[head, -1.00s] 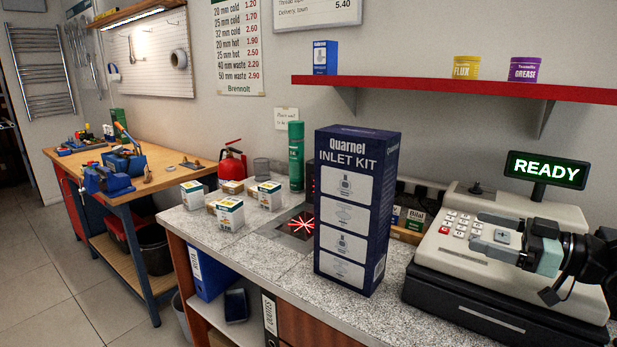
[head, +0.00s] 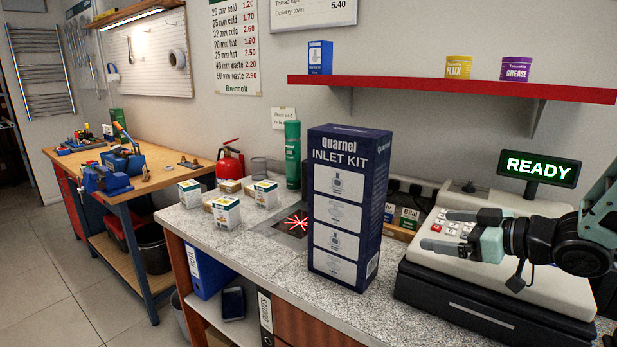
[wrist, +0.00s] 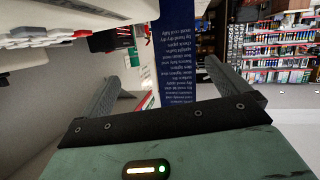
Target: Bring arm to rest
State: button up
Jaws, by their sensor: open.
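My gripper (head: 434,229) is open and empty. In the head view it is over the keypad side of the cash register (head: 535,270), its fingers pointing left toward the tall blue inlet kit box (head: 348,210). A gap lies between fingertips and box. In the wrist view my gripper's two fingers (wrist: 170,80) are spread apart. The blue inlet kit box (wrist: 174,50), with white text, shows beyond and between them. The box stands upright on the speckled counter.
The register's display (head: 538,168) reads READY. A red shelf (head: 450,88) runs above. Small white boxes (head: 226,211), a green can (head: 293,160) and a red-lit scanner plate (head: 293,222) are on the counter left of the kit. The floor at left is clear.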

jog(key=s+a+f+m+g+h, duration=0.1)
jog(key=s+a+f+h, duration=0.1)
jog(key=a+h, duration=0.3)
jog(key=s+a+f+g+h, duration=0.1)
jog(key=s+a+g, duration=0.3)
jog(key=s, duration=1)
jog(key=s+a+m+g+h, duration=0.1)
jog(key=s+a+g+h, duration=0.2)
jog(key=s, duration=1.1)
jog(key=a+g, duration=0.1)
jog(key=g, duration=0.1)
jog(key=shift+s+f+g, duration=0.3)
jog(key=shift+s+f, duration=0.05)
jog(key=shift+s, duration=0.05)
